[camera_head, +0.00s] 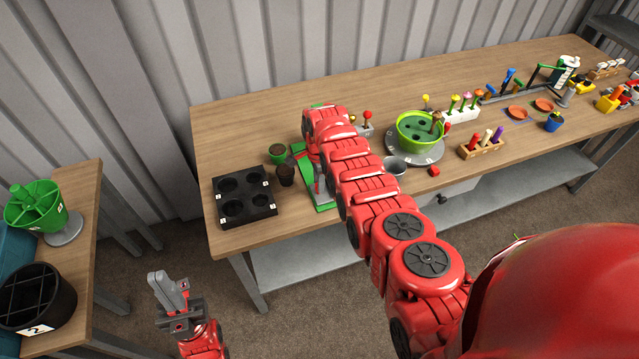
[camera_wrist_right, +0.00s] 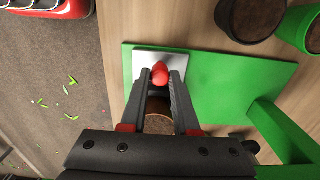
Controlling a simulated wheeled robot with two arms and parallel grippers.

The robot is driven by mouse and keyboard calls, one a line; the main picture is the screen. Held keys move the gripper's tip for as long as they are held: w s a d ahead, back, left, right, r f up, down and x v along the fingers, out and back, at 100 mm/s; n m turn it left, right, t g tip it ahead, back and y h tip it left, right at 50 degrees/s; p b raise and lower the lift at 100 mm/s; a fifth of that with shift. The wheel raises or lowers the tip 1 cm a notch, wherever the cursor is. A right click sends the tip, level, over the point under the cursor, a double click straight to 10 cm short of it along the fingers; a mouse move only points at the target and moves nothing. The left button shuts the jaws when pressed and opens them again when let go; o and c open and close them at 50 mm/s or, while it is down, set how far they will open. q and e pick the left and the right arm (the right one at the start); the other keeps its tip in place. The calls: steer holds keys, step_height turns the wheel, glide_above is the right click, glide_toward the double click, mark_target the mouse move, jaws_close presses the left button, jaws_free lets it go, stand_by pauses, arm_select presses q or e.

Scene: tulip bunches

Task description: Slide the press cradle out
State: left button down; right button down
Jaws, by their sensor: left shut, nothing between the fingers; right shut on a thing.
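The press has a green base (camera_wrist_right: 215,85), seen in the right wrist view; it also shows in the head view (camera_head: 326,207), partly hidden by my right arm. The cradle is a pale grey plate (camera_wrist_right: 148,60) with a red knob (camera_wrist_right: 160,75), lying at the base's edge near the table front. My right gripper (camera_wrist_right: 161,82) is shut on the red knob. A round brown thing (camera_wrist_right: 158,124) shows between its fingers; I cannot tell whether it sits in the cradle. My left gripper (camera_head: 168,292) is shut and empty, over the floor away from the table.
Two soil pots, one green (camera_head: 278,153) and one dark (camera_head: 286,176), stand beside the press. A black tray (camera_head: 244,209) with round holes lies to the left. A green bowl (camera_head: 418,130) stands to the right.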

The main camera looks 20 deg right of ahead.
steer(key=c, duration=0.7)
jaws_free()
steer(key=shift+o, duration=0.2)
steer(key=shift+r, duration=0.85)
step_height(320, 180, up, 16)
steer(key=p, duration=0.5)
steer(key=shift+f, duration=0.15)
